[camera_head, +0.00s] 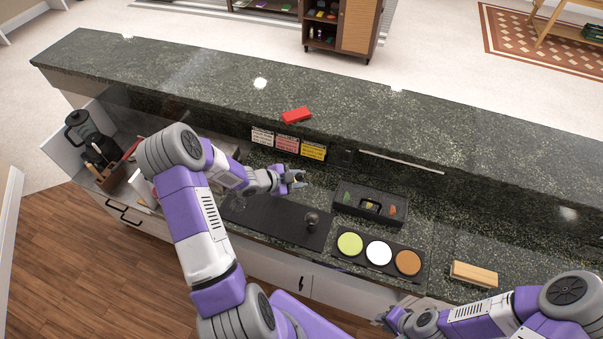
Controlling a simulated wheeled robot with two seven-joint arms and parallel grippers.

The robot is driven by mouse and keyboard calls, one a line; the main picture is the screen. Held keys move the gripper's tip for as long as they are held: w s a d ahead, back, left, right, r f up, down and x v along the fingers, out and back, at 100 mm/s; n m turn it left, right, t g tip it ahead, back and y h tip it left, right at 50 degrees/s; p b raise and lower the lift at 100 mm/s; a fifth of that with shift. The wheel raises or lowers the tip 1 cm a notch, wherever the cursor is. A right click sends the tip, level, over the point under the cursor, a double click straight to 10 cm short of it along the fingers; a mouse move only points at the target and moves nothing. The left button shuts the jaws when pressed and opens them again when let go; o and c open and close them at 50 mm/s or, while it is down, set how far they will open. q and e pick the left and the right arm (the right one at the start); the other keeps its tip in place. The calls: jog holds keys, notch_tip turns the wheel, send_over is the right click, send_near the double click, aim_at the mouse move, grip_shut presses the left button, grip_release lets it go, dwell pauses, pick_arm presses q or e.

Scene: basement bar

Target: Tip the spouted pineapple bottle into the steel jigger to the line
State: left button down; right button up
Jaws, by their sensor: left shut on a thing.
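My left gripper (297,180) is over the back of the lower counter, above and left of the garnish box. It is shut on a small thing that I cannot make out. A small dark, shiny vessel (311,219), which looks like the steel jigger, stands on the black bar mat (272,221), below the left gripper and apart from it. I cannot pick out the spouted pineapple bottle for sure. My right gripper (383,319) is low at the bottom edge, in front of the counter. Its fingers are too small to read.
A black garnish box (341,207) stands right of the mat. A tray with green, white and brown discs (379,253) lies in front of it. A wooden block (474,274) is at right. Three cards (287,143) and a red item (296,115) are behind. A blender (84,128) stands far left.

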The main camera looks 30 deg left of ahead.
pick_arm(q)
jog(key=f+m+y+b, duration=0.1)
jog(key=b, duration=0.4)
jog(key=f+m+y+b, duration=0.1)
jog(key=f+b, duration=0.1)
jog(key=b, duration=0.4)
jog(key=f+m+t+y+b, duration=0.1)
jog(key=f+y+b, duration=0.1)
jog(key=b, duration=0.4)
jog(key=shift+w+a+f, duration=0.15)
jog(key=shift+a+f, duration=0.1)
jog(key=shift+a, duration=0.15)
jog(key=shift+f+m+y+b, duration=0.25)
jog(key=shift+m+y+b, duration=0.05)
jog(key=shift+b, duration=1.05)
jog(key=shift+a+f+b, duration=0.15)
jog(key=shift+f+b, duration=0.2)
jog(key=shift+b, duration=1.15)
jog(key=shift+a+f+m+t+y+b, duration=0.1)
jog(key=shift+f+m+t+y+b, duration=0.25)
jog(key=shift+b, duration=1.15)
